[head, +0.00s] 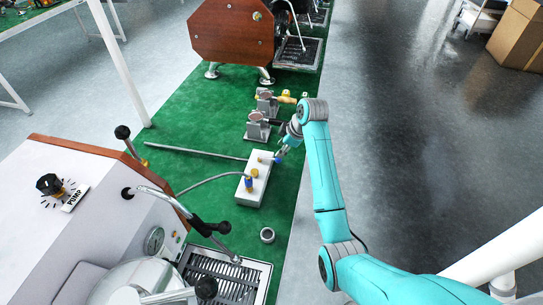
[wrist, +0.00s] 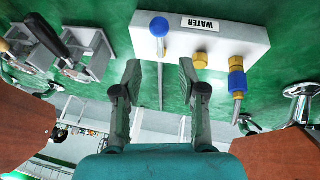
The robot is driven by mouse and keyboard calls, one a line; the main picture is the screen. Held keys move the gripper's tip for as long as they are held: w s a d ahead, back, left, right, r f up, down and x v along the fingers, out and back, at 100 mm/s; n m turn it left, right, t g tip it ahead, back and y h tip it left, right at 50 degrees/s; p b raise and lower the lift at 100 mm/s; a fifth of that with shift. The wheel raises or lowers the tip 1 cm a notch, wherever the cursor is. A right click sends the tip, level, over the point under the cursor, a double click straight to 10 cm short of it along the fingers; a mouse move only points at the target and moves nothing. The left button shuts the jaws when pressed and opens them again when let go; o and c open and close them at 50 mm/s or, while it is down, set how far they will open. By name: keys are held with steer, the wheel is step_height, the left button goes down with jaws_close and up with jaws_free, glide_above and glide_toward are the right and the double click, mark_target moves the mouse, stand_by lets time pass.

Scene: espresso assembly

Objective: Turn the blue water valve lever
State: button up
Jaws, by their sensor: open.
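The blue water valve lever (wrist: 159,28) shows in the wrist view, a round blue knob on a metal stem at the left part of a white block (wrist: 215,40) labelled WATER. The block also shows in the head view (head: 257,172), lying on the green mat. My gripper (wrist: 160,68) is open and empty, with one finger to each side of the lever's line. The lever appears just beyond the fingertips, not between them. In the head view my gripper (head: 284,150) hovers at the far right end of the block and partly hides the lever there.
Brass fittings (wrist: 200,59) and a blue hose fitting (wrist: 236,82) stand on the block, right of the lever in the wrist view. Metal stands with portafilters (head: 257,128) are beyond the block. An espresso machine (head: 85,205) is at near left.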

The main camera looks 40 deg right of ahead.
mark_target(273, 159)
steer(key=x, duration=0.8)
steer(key=shift+w+f, duration=0.1)
steer(key=shift+f, duration=0.05)
jaws_close()
